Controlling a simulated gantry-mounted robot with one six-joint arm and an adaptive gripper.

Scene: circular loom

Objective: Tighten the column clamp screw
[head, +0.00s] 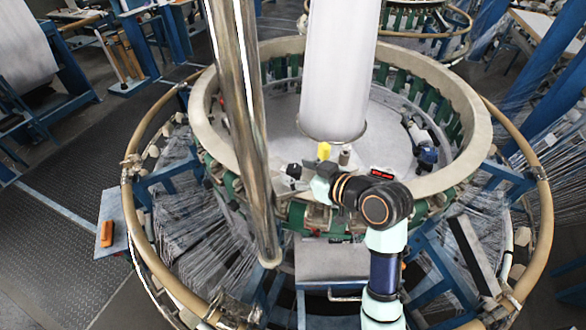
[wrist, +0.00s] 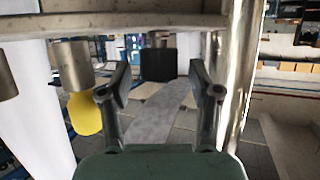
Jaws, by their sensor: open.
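The chrome column (head: 240,100) stands left of centre in the head view. It also shows as a bright upright band right of the fingers in the wrist view (wrist: 241,70). My gripper (head: 290,172) is beside the column on its right, above the loom's front rim. In the wrist view its two fingers (wrist: 160,82) are spread, with no held object. A dark block (wrist: 158,65) shows beyond and between the fingertips, with a grey flat bar (wrist: 160,105) running below it. I cannot tell whether the block is the clamp screw; no screw is clearly identifiable.
A yellow-ended part (head: 323,151) stands close to the gripper; it also hangs left of the fingers in the wrist view (wrist: 85,113). A large white cylinder (head: 338,70) rises behind. The beige loom ring (head: 450,75) surrounds the area. An orange tool (head: 107,233) lies on a side plate.

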